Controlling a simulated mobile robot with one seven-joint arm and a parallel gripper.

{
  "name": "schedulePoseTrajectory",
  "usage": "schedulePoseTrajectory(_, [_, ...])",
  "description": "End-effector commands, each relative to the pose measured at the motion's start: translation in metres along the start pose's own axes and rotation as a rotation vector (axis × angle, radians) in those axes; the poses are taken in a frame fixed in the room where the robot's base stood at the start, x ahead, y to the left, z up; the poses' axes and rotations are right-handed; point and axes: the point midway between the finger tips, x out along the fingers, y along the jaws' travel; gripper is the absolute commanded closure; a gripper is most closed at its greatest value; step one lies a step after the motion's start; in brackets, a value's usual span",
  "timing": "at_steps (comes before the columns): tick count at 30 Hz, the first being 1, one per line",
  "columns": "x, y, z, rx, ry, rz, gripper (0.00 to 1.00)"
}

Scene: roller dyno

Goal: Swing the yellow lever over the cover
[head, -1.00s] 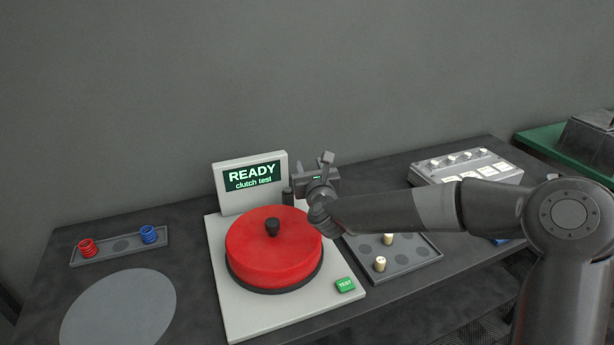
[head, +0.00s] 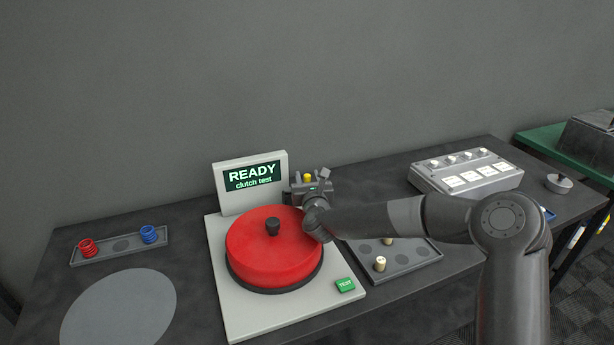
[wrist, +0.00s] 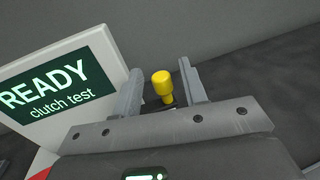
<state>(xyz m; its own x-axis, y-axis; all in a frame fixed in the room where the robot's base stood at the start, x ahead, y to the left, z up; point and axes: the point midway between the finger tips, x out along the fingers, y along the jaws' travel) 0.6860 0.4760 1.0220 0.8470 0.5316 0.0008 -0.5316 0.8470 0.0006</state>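The red cover (head: 265,250) with its black knob sits on the pale test stand. The yellow lever's knob (wrist: 162,84) shows in the wrist view between the two fingers of my gripper (wrist: 157,88), with a visible gap on either side. In the head view the yellow knob (head: 308,178) shows just above my gripper (head: 309,183), behind the cover's right side. My gripper is open around the lever. The lower part of the lever is hidden by my gripper.
The display (head: 252,176) reading "READY clutch test" stands just left of my gripper. The green TEST button (head: 346,285) is at the stand's front right. A tray with pegs (head: 410,262) lies to the right, and a spring tray (head: 120,246) lies at left.

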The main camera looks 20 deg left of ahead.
Motion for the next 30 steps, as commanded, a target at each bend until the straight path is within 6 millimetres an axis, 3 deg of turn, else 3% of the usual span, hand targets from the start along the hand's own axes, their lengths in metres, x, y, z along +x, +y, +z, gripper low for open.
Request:
schedulePoseTrajectory(6, [0.0130, -0.0003, -0.0005, -0.001, 0.001, 0.000, 0.61])
schedulePoseTrajectory(14, [0.0139, -0.0002, -0.0002, -0.001, 0.001, 0.000, 0.61])
schedulePoseTrajectory(30, [0.0138, -0.0003, 0.0000, -0.001, 0.001, 0.000, 1.00])
